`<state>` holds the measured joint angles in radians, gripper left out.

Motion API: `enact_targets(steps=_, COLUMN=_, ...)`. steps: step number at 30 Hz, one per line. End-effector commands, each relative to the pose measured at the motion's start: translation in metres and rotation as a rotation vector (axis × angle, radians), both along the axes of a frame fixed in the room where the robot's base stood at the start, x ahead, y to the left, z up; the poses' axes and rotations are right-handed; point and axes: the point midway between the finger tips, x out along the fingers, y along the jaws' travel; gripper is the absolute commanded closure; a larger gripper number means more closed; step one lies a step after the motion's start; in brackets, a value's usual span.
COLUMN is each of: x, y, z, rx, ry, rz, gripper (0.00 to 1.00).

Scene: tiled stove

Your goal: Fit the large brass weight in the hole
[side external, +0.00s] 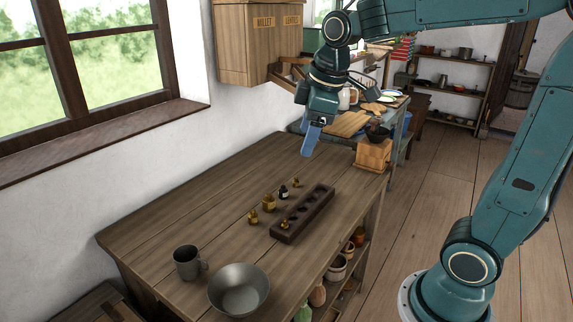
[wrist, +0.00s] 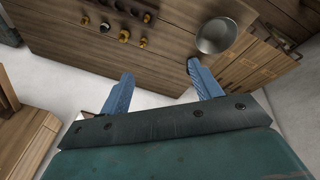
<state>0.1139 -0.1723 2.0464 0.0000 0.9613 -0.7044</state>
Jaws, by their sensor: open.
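The large brass weight (side external: 268,202) appears to be the biggest in a row of small weights standing on the wooden table; it seems to be the one in the wrist view (wrist: 124,36) too. A dark wooden block with a row of holes (side external: 316,203) lies beside the row, and also shows in the wrist view (wrist: 130,8). A small brass weight (side external: 285,225) sits at the block's near end. My gripper (side external: 312,142) is open and empty, well above the far part of the table, apart from the weights. Its two blue fingers show in the wrist view (wrist: 159,70).
Other weights stand in the row: a brass one (side external: 253,217), a dark one (side external: 283,191) and a small brass one (side external: 297,183). A grey mug (side external: 187,262) and metal bowl (side external: 239,289) stand at the near end. A wooden box (side external: 373,155) stands at the far right corner.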

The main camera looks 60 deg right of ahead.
Motion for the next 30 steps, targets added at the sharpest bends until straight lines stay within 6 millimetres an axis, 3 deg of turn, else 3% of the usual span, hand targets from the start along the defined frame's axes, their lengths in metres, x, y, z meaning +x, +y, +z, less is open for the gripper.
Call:
enact_targets(steps=14, x=0.099, y=-0.044, z=-0.043, rx=-0.087, ry=0.131, rz=0.352, gripper=0.36)
enact_targets(steps=23, x=0.151, y=-0.076, z=-0.091, rx=-0.115, ry=0.206, rz=0.582, gripper=0.36)
enact_targets(steps=30, x=0.185, y=-0.103, z=-0.140, rx=-0.121, ry=0.256, rz=0.769, gripper=0.36)
